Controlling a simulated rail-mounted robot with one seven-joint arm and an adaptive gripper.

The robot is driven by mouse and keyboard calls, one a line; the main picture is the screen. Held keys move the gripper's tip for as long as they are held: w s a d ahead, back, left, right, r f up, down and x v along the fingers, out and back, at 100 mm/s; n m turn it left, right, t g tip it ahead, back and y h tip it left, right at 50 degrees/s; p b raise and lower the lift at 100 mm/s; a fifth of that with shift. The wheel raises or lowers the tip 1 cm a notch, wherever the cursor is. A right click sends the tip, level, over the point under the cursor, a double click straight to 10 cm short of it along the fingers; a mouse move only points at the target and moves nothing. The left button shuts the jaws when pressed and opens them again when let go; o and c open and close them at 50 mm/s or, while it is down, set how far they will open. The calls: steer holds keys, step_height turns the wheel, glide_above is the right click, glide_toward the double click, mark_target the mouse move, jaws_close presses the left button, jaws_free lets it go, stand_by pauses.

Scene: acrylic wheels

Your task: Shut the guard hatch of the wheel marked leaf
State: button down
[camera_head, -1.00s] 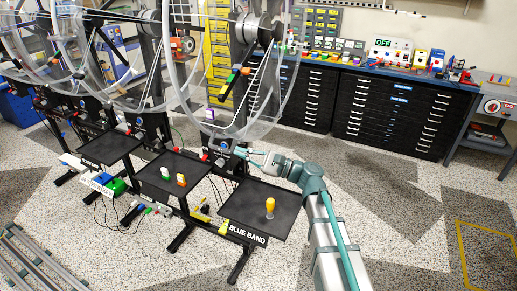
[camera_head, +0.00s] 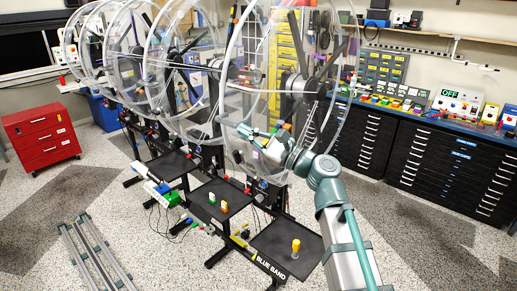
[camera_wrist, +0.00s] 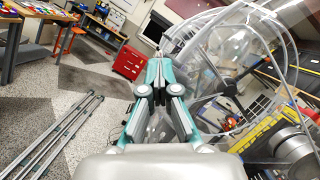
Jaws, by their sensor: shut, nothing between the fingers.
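Several clear acrylic wheels stand in a row in the head view, from the nearest wheel (camera_head: 290,85) back to the far left. I can make out no leaf mark, and I cannot tell any guard hatch apart from the clear discs. My gripper (camera_head: 243,131) is shut and empty, in front of the lower left part of the nearest wheel; I cannot tell whether it touches. In the wrist view my gripper (camera_wrist: 160,68) has its fingers together, with a clear wheel (camera_wrist: 225,50) just to the right.
The nearest black tray (camera_head: 285,240), labelled BLUE BAND, holds a yellow-topped peg (camera_head: 295,248). Another tray (camera_head: 205,205) holds small coloured pieces. Metal rails (camera_head: 90,255) lie on the floor at left. A red cabinet (camera_head: 42,133) stands further back. Floor between is open.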

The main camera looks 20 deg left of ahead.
steer(key=shift+w+r, duration=0.1)
steer(key=shift+r, duration=1)
steer(key=shift+f, duration=0.1)
